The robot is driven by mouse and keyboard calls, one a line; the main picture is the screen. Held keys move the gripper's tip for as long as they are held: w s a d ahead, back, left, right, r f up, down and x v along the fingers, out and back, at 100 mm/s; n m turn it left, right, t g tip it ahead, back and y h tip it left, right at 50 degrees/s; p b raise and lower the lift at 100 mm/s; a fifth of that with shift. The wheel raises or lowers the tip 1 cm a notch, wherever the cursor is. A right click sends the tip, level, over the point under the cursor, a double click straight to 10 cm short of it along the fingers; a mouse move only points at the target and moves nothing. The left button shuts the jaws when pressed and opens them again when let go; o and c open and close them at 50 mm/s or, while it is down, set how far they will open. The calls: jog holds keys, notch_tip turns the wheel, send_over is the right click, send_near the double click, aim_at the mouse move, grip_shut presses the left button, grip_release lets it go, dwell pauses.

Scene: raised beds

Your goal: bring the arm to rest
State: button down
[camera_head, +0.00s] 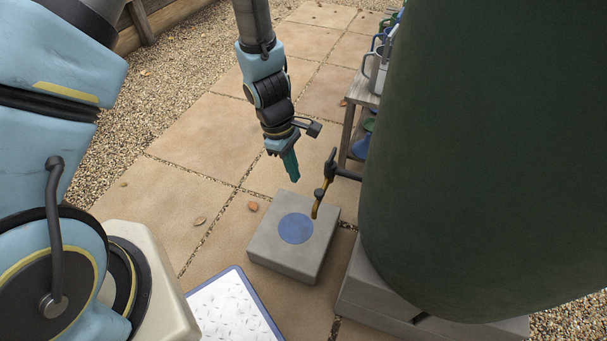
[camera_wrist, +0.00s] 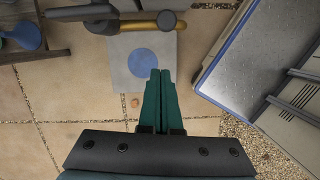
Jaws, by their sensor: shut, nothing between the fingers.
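My gripper (camera_head: 291,165) hangs at the end of my arm, pointing down, in the middle of the head view. Its teal fingers are shut and empty. In the wrist view the closed fingers (camera_wrist: 160,85) show side by side with nothing between them. The fingertips are in the air, above and behind a grey block with a blue round spot, apart from it. My arm reaches out over the paving.
The grey block (camera_head: 262,245) with its blue disc (camera_head: 296,228) stands under a brass tap (camera_head: 320,197). The tap juts from a large dark green barrel (camera_head: 480,150) at right. A wooden shelf (camera_head: 350,120) with cans stands behind it. Open paving (camera_head: 180,190) lies left.

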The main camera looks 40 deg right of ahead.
jog(key=d+p+v, duration=0.1)
jog(key=p+v, duration=0.1)
jog(key=v, duration=0.8)
jog(key=w+a+r+m, duration=0.2)
jog(key=w+a+r, duration=0.45)
jog(key=a, duration=0.25)
jog(key=w+a+r+m+t, duration=0.2)
jog(key=a+r, duration=0.3)
jog(key=a, duration=0.8)
jog(key=w+a+r+m+t, duration=0.2)
jog(key=a+r, duration=0.3)
jog(key=a, duration=0.7)
notch_tip(320, 180, up, 14)
jog(key=p, duration=1.4)
jog(key=shift+s+r+y+p, duration=0.2)
jog(key=shift+r+y+p, duration=0.05)
jog(key=shift+y+p, duration=0.15)
